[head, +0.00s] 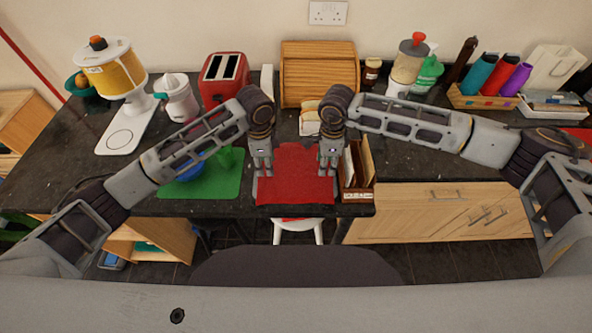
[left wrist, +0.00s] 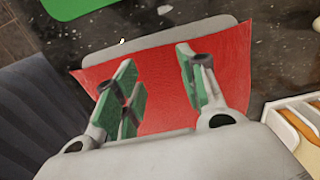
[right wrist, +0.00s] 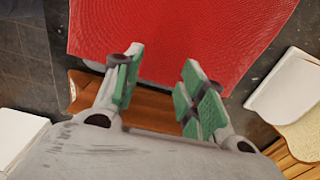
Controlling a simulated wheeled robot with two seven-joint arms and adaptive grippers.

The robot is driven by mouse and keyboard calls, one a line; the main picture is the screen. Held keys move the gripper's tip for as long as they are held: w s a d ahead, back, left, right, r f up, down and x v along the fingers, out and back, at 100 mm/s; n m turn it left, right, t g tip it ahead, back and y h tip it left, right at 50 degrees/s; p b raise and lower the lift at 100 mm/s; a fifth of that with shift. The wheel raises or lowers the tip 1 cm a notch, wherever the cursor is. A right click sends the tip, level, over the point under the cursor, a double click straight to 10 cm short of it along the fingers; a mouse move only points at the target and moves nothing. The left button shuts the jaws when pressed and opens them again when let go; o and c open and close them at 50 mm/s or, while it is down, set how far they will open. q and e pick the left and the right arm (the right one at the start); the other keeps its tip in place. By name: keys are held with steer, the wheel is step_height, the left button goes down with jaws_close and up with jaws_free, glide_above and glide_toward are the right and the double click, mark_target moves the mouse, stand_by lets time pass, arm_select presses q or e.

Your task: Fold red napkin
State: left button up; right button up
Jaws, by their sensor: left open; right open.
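The red napkin (head: 296,178) lies flat and spread out near the front edge of the dark counter. Its far part is partly hidden by my grippers in the head view. My left gripper (head: 263,170) is open over the napkin's left edge. In the left wrist view the napkin (left wrist: 165,105) shows between and behind its green-padded fingers. My right gripper (head: 328,168) is open at the napkin's right edge. In the right wrist view the napkin (right wrist: 175,35) lies beyond its open fingers. Neither gripper holds anything.
A green mat (head: 215,182) with a blue bowl (head: 188,172) lies left of the napkin. A wooden holder (head: 358,172) stands close on the right. Behind are a red toaster (head: 225,72) and a wooden bread box (head: 319,68). A white stool (head: 298,226) stands below the front edge.

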arm_select(q)
steer(key=shift+f, duration=0.7)
arm_select(e)
steer(key=shift+f, duration=0.75)
arm_select(q)
steer(key=shift+f, duration=0.2)
arm_select(e)
steer(key=shift+f, duration=0.2)
arm_select(q)
steer(key=shift+c, duration=0.5)
arm_select(e)
steer(key=shift+c, duration=0.5)
arm_select(q)
steer(key=shift+s+f, duration=0.1)
jaws_close()
arm_select(e)
steer(key=shift+f, duration=0.1)
jaws_close()
steer(key=shift+s, duration=0.15)
steer(key=shift+f, duration=0.15)
arm_select(q)
steer(key=shift+r, duration=0.25)
arm_select(e)
steer(key=shift+r, duration=0.2)
